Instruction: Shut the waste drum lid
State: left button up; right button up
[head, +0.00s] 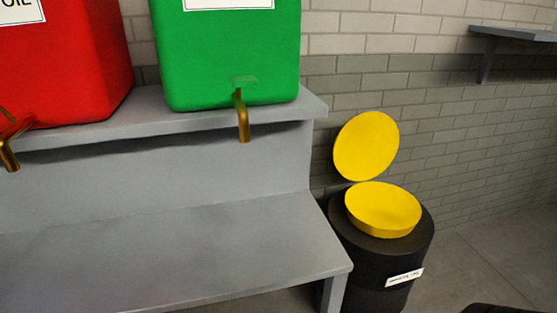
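The black waste drum (375,268) stands on the floor to the right of the grey bench, with a small white label on its front. Its round yellow lid (366,146) is open, tilted up at the back of the drum, near the wall. A yellow round piece (383,209) sits on the drum's top, below the raised lid; I cannot tell whether it is a rim or an opening's inside. Neither of my grippers is recognisable in the head view.
A grey stepped bench (200,245) stands left of the drum, its corner close to it. A red container (70,65) and a green container (228,55) with brass taps sit on its upper step. A grey wall shelf (520,34) is upper right.

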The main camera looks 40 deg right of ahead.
aim_at(367, 144)
jog(key=i+j+z, duration=0.4)
jog(key=z, duration=1.5)
jog(key=l, duration=0.1)
